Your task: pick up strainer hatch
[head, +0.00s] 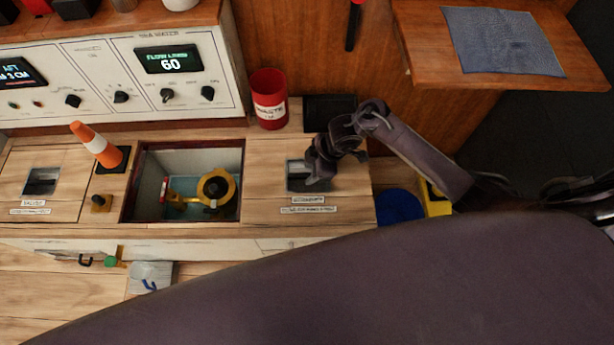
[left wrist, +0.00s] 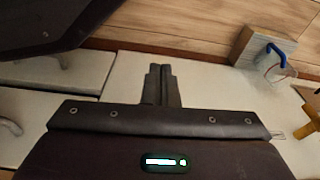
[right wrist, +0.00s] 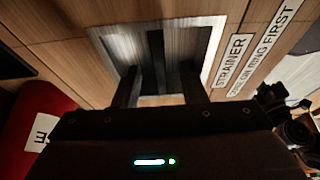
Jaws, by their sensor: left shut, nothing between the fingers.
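The strainer hatch (head: 265,192) is a flat wooden lid to the right of the open well in the head view. It has a metal-framed recess (head: 294,172) with a dark bar (right wrist: 158,62) across it. Strainer labels (head: 308,200) lie along its front. My right gripper (head: 318,178) is over the recess. In the right wrist view the right gripper (right wrist: 158,84) is open, its fingers at either side of the bar; contact with it cannot be told. My left gripper (left wrist: 160,80) is shut and empty over pale panels, outside the head view.
A red waste can (head: 269,99) stands behind the hatch. The open well (head: 150,154) holds a yellow ring fitting (head: 216,187). An orange cone (head: 96,145) stands left of the well. A blue round object (head: 400,206) is right of the counter.

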